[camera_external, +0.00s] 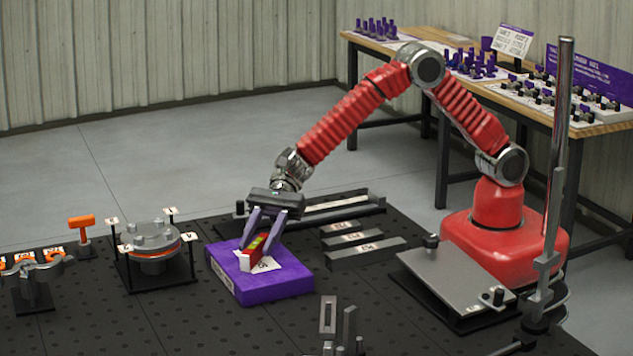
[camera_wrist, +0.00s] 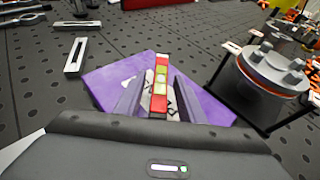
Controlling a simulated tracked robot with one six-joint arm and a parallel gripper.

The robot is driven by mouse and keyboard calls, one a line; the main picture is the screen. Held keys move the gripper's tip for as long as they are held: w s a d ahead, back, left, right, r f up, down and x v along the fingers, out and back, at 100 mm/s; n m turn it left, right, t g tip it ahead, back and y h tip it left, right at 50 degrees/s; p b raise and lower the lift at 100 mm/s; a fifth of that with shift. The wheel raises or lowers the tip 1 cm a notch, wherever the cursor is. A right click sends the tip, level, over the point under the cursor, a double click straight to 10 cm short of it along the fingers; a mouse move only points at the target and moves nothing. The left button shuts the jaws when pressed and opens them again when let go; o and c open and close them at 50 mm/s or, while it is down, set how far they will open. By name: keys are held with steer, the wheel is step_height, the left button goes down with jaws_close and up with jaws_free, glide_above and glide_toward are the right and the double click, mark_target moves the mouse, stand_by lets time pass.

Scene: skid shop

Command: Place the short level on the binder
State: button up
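The short level (camera_external: 254,250) is a small red bar with yellow-green vials, lying on the purple binder (camera_external: 272,287) over its white label. In the wrist view the level (camera_wrist: 161,72) lies lengthwise between my fingers, and the binder (camera_wrist: 104,84) spreads beneath it. My gripper (camera_external: 257,248) is low over the binder, pointing down, with one finger on each side of the level. In the wrist view my gripper (camera_wrist: 158,80) has its fingers spread, with a gap at the level's right side. The level's near end is partly hidden by my gripper body.
A round flanged fixture on a black stand (camera_external: 152,246) is left of the binder. Dark labelled bars (camera_external: 352,240) lie to its right. A grey plate (camera_external: 455,278) and a tall metal post (camera_external: 556,170) stand further right. Small slotted metal blocks (camera_external: 328,316) are in front.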

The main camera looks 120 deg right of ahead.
steer(key=v, duration=1.1)
steer(key=shift+s+d, duration=0.2)
steer(key=shift+d, duration=0.05)
steer(key=shift+r, duration=0.15)
steer(key=s+a+r+n+g+h, duration=0.1)
steer(key=s+a+r+n+g, duration=0.15)
steer(key=s+n, duration=0.6)
steer(key=s+a+r+n+g+h, duration=0.15)
steer(key=s+a+r+n, duration=0.3)
steer(key=s, duration=0.75)
steer(key=s+d+n+h, duration=0.3)
steer(key=s+n, duration=0.4)
steer(key=s, duration=0.3)
steer(key=s+d+f+n+h, duration=0.1)
steer(key=s+d+n+h, duration=0.3)
steer(key=s, duration=0.7)
steer(key=d+n, duration=0.2)
steer(key=n, duration=0.1)
steer(key=shift+f, duration=0.2)
steer(key=shift+d, duration=0.15)
